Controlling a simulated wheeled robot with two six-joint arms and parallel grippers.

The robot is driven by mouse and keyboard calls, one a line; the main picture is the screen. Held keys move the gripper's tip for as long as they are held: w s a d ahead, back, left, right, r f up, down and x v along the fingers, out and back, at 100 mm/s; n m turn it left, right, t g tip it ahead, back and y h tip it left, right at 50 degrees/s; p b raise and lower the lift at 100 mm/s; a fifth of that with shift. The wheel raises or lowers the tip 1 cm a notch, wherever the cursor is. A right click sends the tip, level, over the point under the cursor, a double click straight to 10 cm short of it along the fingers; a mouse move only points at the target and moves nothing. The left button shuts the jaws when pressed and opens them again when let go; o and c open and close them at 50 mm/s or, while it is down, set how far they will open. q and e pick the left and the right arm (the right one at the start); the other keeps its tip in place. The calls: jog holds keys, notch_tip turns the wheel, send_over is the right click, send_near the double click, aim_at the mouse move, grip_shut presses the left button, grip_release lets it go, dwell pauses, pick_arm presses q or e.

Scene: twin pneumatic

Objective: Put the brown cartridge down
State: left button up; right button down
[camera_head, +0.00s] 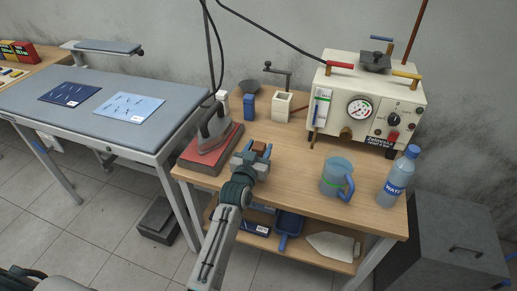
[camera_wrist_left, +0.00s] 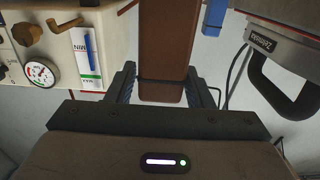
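The brown cartridge (camera_head: 260,147) is between the fingers of my left gripper (camera_head: 254,151) in the head view, over the front left part of the wooden table (camera_head: 290,168). The left wrist view shows it as a long brown block (camera_wrist_left: 165,45) with a dark band around it. Both fingers (camera_wrist_left: 163,85) close on its sides. In the head view most of the cartridge is hidden by the gripper, and I cannot tell whether it touches the tabletop. My right gripper is not in view.
An iron (camera_head: 212,130) on a red pad (camera_head: 208,158) stands close left of the gripper. A blue mug (camera_head: 336,176) and a water bottle (camera_head: 400,176) stand right. Behind are a gauge machine (camera_head: 340,88) and a small cranked box (camera_head: 281,106). The tabletop between gripper and mug is clear.

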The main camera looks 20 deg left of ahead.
pick_arm(q)
jog(key=shift+o, duration=0.7)
jog(key=shift+s+r, duration=0.1)
jog(key=shift+s, duration=0.2)
jog(key=s+b, duration=0.2)
jog(key=s, duration=0.9)
jog(key=shift+s+a, duration=0.2)
jog(key=shift+s, duration=0.05)
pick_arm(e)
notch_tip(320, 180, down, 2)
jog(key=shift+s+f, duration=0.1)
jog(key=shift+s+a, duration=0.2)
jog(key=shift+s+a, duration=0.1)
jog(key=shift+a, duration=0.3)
